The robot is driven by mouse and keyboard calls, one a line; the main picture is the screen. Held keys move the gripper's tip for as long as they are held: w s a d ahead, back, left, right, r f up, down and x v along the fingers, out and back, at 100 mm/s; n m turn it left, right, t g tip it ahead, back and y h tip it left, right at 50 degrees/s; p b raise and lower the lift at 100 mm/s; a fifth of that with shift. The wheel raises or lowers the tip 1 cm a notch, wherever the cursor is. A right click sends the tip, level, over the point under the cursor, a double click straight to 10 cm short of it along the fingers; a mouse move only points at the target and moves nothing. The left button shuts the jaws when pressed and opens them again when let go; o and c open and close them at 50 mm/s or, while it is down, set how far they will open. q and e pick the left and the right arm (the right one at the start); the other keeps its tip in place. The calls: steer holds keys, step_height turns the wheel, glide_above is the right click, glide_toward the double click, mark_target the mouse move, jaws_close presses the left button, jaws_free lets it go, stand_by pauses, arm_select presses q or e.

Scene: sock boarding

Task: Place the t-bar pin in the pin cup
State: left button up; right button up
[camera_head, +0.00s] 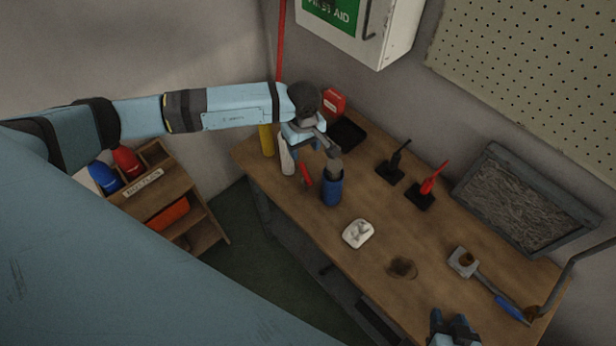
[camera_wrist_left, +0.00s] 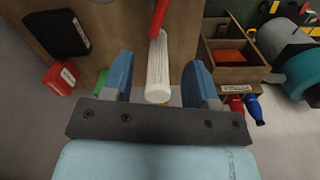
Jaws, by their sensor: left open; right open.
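A thin red rod (camera_head: 306,174), which may be the t-bar pin, shows below my left gripper (camera_head: 312,146). It also shows at the top of the left wrist view (camera_wrist_left: 159,16). A white cylinder with lettering (camera_head: 287,156) is beside it; in the left wrist view the cylinder (camera_wrist_left: 157,70) appears between my open blue fingers. I cannot tell whether the fingers touch it. I cannot tell for sure which vessel is the pin cup. My right gripper (camera_head: 455,326) is open at the bottom edge.
A black tray (camera_head: 349,134) and red box (camera_head: 334,101) lie behind the left gripper. Black and red upright tools stand on dark bases. A white dish (camera_head: 358,233), a blue-handled metal tool (camera_head: 509,308) and a grey framed tray (camera_head: 525,205) are also on the table (camera_head: 320,232).

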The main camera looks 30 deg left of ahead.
mark_target(306, 172)
arm_select(q)
step_height(306, 172, down, 7)
steer(key=b, duration=0.2)
steer(key=shift+d+b, duration=0.15)
steer(key=shift+b, duration=0.15)
steer(key=shift+f, duration=0.3)
steer(key=shift+s+f+b, duration=0.1)
steer(key=shift+f+b, duration=0.3)
steer(key=shift+f, duration=0.3)
step_height(306, 172, down, 4)
steer(key=shift+d+f+b, duration=0.1)
steer(key=shift+b, duration=0.8)
arm_select(e)
steer(key=f, duration=0.4)
steer(key=shift+w+a+f, duration=0.15)
steer(key=shift+a, duration=0.2)
arm_select(q)
jaws_close()
